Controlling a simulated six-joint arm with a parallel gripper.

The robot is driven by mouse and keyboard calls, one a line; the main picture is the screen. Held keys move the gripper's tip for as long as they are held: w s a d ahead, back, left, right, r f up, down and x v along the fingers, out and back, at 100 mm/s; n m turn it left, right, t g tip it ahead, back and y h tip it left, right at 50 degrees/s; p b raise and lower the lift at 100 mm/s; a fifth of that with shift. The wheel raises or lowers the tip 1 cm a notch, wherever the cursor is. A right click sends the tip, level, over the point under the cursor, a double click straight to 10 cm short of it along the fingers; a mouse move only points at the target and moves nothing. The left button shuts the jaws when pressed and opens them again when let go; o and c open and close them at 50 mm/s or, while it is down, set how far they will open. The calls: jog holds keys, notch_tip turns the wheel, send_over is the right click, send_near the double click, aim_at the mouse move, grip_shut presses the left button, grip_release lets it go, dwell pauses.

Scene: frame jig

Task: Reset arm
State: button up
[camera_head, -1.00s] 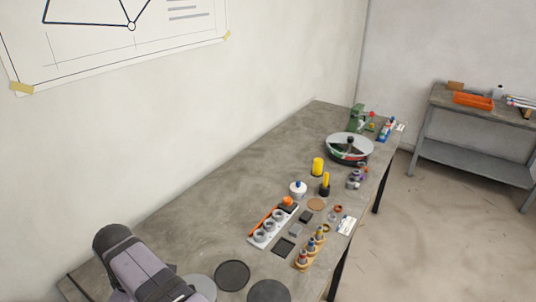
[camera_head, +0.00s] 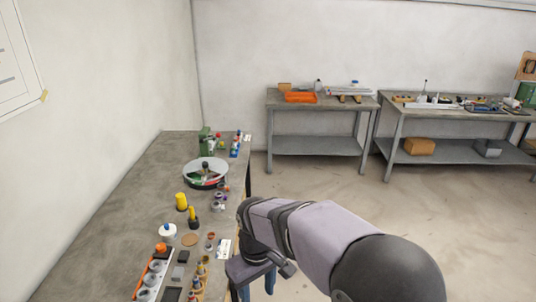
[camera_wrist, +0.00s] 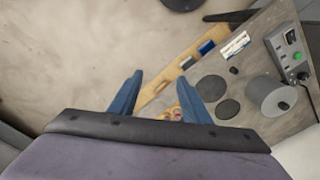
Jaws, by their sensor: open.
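My gripper (camera_wrist: 159,77) shows in the wrist view as two blue fingers, spread apart with nothing between them. In the head view my gripper (camera_head: 258,285) hangs at the right edge of the near workbench (camera_head: 110,215), with its blue fingers partly hidden by its own body. My arm reaches in from the lower right. In the wrist view the floor and a wooden strip (camera_wrist: 155,82) at the bench edge lie beyond the fingers. The fingers appear clear of the items on the bench.
The bench holds a white rack of grey rings (camera_head: 150,280), a yellow cylinder (camera_head: 181,201), a round divided tray (camera_head: 205,173) and a green device (camera_head: 205,140). The wrist view shows a grey cylinder (camera_wrist: 268,93) and dark discs (camera_wrist: 211,88). Open floor lies right of the bench.

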jog(key=s+d+m+p, duration=0.1)
jog(key=s+d+m, duration=0.2)
jog(key=s+d, duration=0.3)
jog(key=s+d+m+p, duration=0.2)
jog(key=s+d+m, duration=0.2)
jog(key=s+d, duration=0.3)
jog(key=d, duration=0.5)
jog(key=shift+s+d+m+p, duration=0.2)
jog(key=shift+d+m+p, duration=0.1)
jog(key=shift+d, duration=0.05)
